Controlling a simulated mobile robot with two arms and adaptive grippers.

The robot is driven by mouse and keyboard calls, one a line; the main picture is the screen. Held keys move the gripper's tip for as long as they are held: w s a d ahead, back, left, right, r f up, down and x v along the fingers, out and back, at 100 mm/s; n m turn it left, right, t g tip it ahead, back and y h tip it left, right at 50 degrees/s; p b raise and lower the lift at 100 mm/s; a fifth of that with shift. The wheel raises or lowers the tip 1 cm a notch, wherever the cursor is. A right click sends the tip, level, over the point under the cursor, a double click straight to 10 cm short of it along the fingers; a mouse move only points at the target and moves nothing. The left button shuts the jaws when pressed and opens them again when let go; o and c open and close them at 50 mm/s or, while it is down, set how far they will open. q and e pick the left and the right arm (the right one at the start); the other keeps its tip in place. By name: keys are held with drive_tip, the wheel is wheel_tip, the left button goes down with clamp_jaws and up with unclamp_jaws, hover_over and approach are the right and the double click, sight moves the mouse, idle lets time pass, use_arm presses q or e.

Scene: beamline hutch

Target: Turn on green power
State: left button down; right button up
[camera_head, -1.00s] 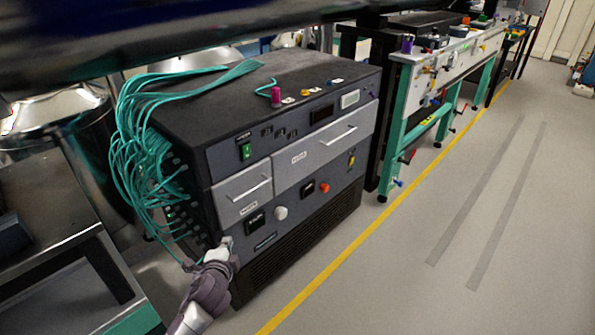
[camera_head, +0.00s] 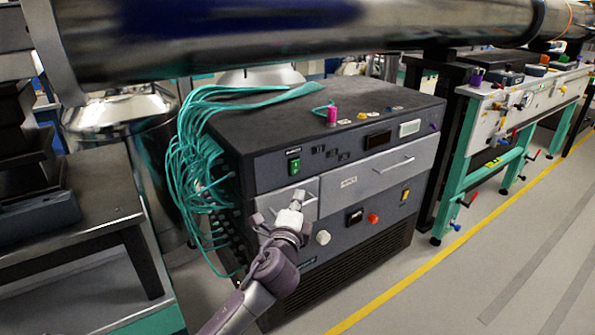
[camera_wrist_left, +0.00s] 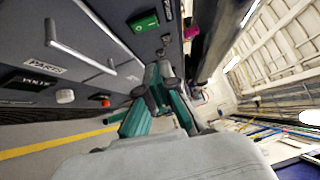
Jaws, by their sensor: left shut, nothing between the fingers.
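The green power switch (camera_head: 295,167) is a small lit green rocker at the upper left of the dark rack cabinet's front. It also shows in the left wrist view (camera_wrist_left: 144,22), near the top. My left gripper (camera_head: 298,197) is shut and empty. In the head view its tip is just below the switch, in front of the left drawer, and covers part of that drawer. The switch itself is unobstructed there. I cannot tell the tip's distance from the panel. My right gripper is not in view.
The cabinet (camera_head: 365,245) has a long drawer handle (camera_head: 394,165), a white knob (camera_head: 323,237) and a red button (camera_head: 373,218). Teal cables (camera_head: 195,160) hang down its left side. A large metal pipe (camera_head: 300,40) crosses above. Floor (camera_head: 475,290) is clear at right.

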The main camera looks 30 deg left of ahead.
use_arm(q)
drive_tip(key=b, duration=0.1)
approach(299, 162)
drive_tip(key=w+d, duration=0.1)
drive_tip(key=w, duration=0.4)
drive_tip(key=shift+w+a+r, duration=0.15)
drive_tip(key=shift+w+a, duration=0.05)
drive_tip(key=shift+a, duration=0.6)
drive_tip(key=shift+w+a+r, duration=0.15)
drive_tip(key=shift+w+a, duration=0.05)
drive_tip(key=shift+a, duration=0.65)
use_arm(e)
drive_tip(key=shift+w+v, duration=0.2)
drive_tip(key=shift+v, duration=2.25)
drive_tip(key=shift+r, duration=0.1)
use_arm(q)
drive_tip(key=shift+r, duration=0.1)
drive_tip(key=shift+a+p, duration=0.15)
drive_tip(key=shift+p, duration=0.35)
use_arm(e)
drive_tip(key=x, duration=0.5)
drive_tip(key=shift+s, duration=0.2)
